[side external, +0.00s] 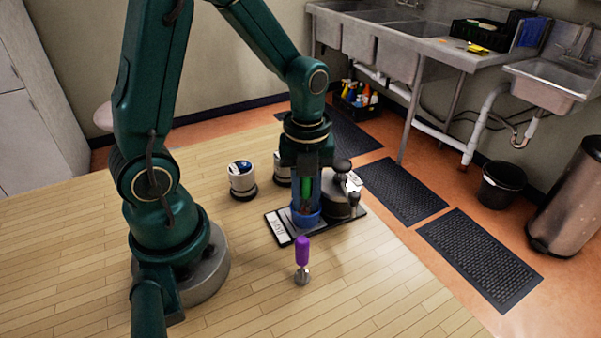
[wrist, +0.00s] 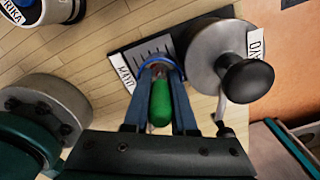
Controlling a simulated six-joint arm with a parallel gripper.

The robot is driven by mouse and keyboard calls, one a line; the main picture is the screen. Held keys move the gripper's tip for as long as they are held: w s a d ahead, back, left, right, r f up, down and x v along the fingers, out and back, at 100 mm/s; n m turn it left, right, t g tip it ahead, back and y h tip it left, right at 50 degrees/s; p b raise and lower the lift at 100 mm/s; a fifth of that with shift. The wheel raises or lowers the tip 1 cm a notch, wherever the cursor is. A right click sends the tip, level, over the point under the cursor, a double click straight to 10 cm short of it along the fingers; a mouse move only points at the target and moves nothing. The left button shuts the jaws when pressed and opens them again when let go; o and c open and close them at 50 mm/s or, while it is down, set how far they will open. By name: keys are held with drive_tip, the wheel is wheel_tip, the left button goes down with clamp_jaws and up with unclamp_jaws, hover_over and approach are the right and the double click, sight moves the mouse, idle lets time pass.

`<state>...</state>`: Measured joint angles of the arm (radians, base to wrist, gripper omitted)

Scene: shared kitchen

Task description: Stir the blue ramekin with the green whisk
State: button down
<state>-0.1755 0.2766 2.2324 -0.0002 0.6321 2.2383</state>
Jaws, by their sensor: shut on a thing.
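My gripper (side external: 305,205) points down over the blue ramekin (side external: 306,219) and is shut on the green whisk (side external: 306,188). In the wrist view, the green handle (wrist: 160,103) lies between my two fingers (wrist: 160,75). The blue ramekin's rim (wrist: 178,72) shows just beyond the fingertips. The whisk's lower end is at the ramekin's mouth and appears to be inside it; the fingers and rim hide the tip and the contents.
The ramekin stands on a dark board (side external: 273,217) labelled MAYO. White jars (side external: 242,182) stand behind left.

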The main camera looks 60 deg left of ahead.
drive_tip(key=shift+s+a, duration=0.1)
drive_tip(key=shift+a, duration=0.35)
drive_tip(key=shift+s, duration=0.2)
drive_tip(key=shift+s+d, duration=0.35)
drive_tip(key=shift+s, duration=0.05)
drive_tip(key=shift+w+d, duration=0.25)
drive_tip(key=shift+w, duration=0.05)
drive_tip(key=shift+w+a, duration=0.1)
drive_tip(key=shift+w, duration=0.25)
drive_tip(key=shift+a, duration=0.4)
drive_tip(key=shift+s+a, duration=0.15)
drive_tip(key=shift+s, duration=0.4)
drive_tip(key=shift+d, duration=0.5)
drive_tip(key=shift+w+d, duration=0.2)
drive_tip(key=shift+w, duration=0.1)
drive_tip(key=shift+w+a, duration=0.1)
drive_tip(key=shift+w, duration=0.1)
drive_tip(key=shift+w+a, duration=0.1)
drive_tip(key=shift+a, duration=0.25)
drive_tip(key=shift+s+a, duration=0.25)
drive_tip(key=shift+s, duration=0.05)
drive_tip(key=shift+s+d, duration=0.4)
drive_tip(key=shift+w+d, duration=0.1)
drive_tip(key=shift+d, duration=0.1)
drive_tip(key=shift+w+a, duration=0.25)
drive_tip(key=shift+w, duration=0.05)
